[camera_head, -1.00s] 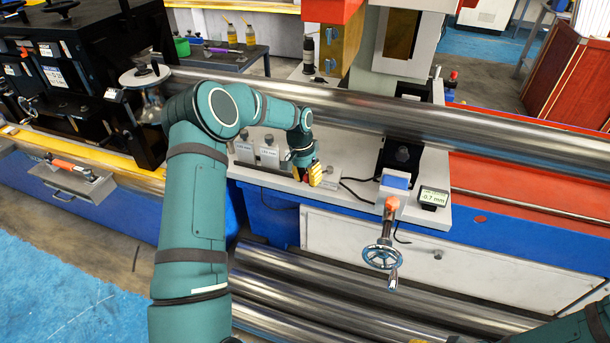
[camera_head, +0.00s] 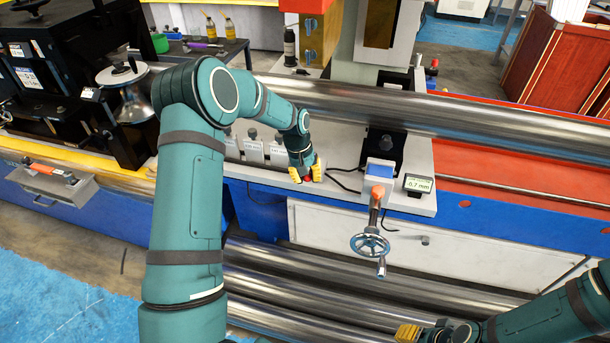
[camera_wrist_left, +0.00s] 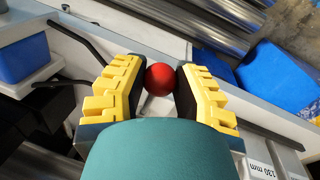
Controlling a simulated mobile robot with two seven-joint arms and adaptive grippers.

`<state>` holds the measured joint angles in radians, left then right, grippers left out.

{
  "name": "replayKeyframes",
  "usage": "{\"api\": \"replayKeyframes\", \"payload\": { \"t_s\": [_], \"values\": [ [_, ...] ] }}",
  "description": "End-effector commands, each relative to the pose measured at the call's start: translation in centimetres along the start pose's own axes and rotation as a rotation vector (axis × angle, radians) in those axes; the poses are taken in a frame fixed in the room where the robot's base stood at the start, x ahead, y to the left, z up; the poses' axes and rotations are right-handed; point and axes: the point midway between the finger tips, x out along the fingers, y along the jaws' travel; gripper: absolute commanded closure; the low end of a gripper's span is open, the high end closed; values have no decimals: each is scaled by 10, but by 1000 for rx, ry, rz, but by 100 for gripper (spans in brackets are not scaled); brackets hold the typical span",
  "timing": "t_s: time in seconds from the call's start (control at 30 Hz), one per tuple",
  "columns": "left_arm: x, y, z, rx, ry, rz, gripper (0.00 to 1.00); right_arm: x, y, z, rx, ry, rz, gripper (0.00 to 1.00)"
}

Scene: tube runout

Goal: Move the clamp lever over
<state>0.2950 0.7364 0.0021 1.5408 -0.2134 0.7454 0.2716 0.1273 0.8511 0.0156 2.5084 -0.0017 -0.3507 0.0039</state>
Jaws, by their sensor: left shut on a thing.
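The clamp lever shows as a red ball knob (camera_wrist_left: 160,79) between the yellow-padded fingers of my left gripper in the left wrist view. A bit of red also shows at the fingertips in the head view (camera_head: 307,179). My left gripper (camera_head: 306,174) is closed around the knob at the front of the grey machine bench (camera_head: 340,187). The lever's shaft is mostly hidden by the gripper. My right gripper (camera_head: 408,333) is at the bottom edge of the head view, away from the lever; its fingers are too cut off to judge.
Labelled grey blocks (camera_head: 254,148) stand left of the left gripper. To its right are a blue-topped block (camera_head: 380,169), a readout showing about -0.7 mm (camera_head: 418,184) and a handwheel (camera_head: 370,245). A long steel tube (camera_head: 400,108) runs behind. More tubes (camera_head: 300,290) lie below.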

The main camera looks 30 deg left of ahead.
Motion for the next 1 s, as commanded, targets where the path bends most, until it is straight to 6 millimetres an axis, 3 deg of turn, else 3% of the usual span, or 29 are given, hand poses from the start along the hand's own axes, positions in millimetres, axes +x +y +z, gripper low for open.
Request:
{"api": "replayKeyframes", "payload": {
  "t_s": [0.33, 0.37, 0.43, 0.8, 1.0],
  "values": [
    [3, -1, 3, -2, -9, -2, 100, 0, 0, 0, 0, 0, 0, 53],
    [3, -1, 3, -2, -10, -2, 62, 0, 0, 0, 0, 0, 0, 53],
    [2, 0, 2, -2, -8, -2, 37, 0, 0, 0, 0, 0, 0, 53],
    [-2, 0, 1, -1, -2, 0, 37, 0, 0, 0, 0, 0, 0, 53],
    [-28, 0, 0, -2, 1, 0, 37, 0, 0, 0, 0, 0, 0, 53]
  ]
}}
